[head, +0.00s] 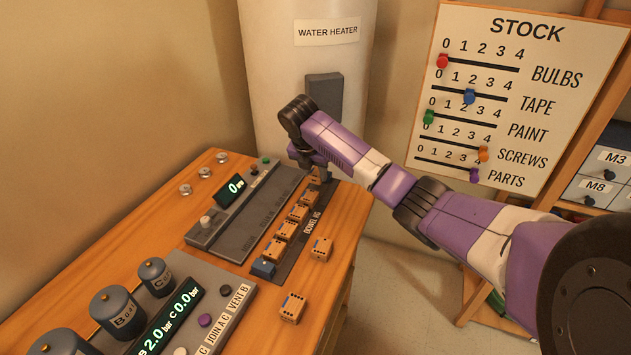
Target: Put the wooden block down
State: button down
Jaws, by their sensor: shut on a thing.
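My gripper (317,177) points down at the far end of the dowel jig (287,265), a dark strip on the wooden bench. It is shut on a wooden block, which is mostly hidden by the fingers and wrist. I cannot tell whether that block touches the jig. Several small wooden blocks with dark holes stand in a row along the jig, the nearest-to-front one (274,248) beside a blue piece (263,268). Two more wooden blocks lie loose on the bench, one right of the jig (321,249) and one nearer the front (292,308).
A grey panel with a display (229,190) lies left of the jig. A console with dark canisters (117,311) fills the front left. The water heater (300,75) stands close behind my gripper. A stock board (500,110) stands right. Bare bench (335,285) shows at the right edge.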

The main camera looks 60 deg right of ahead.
aim_at(314, 177)
jog(key=shift+f, duration=1.7)
jog(key=shift+f, duration=0.15)
jog(key=c, duration=0.9)
grip_release()
jog(key=shift+c, duration=0.2)
jog(key=v, duration=1.2)
